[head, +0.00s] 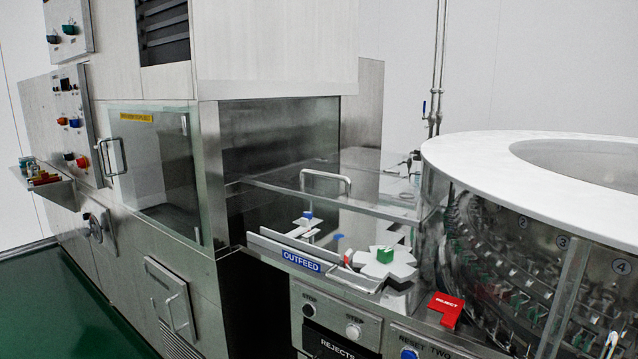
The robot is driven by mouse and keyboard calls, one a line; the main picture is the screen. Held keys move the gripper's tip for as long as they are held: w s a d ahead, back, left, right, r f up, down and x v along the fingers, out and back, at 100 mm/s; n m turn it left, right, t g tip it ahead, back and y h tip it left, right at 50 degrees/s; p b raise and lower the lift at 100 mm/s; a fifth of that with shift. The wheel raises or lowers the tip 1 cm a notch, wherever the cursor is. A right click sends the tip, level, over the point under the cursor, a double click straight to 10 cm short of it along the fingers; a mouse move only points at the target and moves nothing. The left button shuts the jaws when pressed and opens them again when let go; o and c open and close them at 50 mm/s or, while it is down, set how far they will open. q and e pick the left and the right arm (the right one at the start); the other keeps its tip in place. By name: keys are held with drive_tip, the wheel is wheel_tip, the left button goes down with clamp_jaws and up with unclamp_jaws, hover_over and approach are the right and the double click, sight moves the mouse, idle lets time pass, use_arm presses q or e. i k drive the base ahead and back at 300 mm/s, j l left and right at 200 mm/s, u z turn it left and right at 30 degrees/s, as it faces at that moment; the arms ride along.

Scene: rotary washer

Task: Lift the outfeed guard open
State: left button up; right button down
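The blue OUTFEED sign (300,262) is on the front rail of the outfeed area, in the middle of the head view. Above and behind it is a clear panel with metal edging (385,211), which looks like the outfeed guard. It appears to lie about level over the outfeed deck, in its lowered position. A bent metal bar handle (326,174) stands up from it. Neither of my grippers shows.
The round washer with a white top ring (470,150) stands close on the right. A red REJECT piece (445,309) lies at the deck's front. A glass door (155,165) with a handle is on the left cabinet. Green floor (75,310) is clear at lower left.

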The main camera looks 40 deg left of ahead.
sight(397, 218)
drive_tip(key=u, duration=1.2)
drive_tip(key=i+j+z, duration=0.3)
drive_tip(key=k+j, duration=0.05)
drive_tip(key=k, duration=0.05)
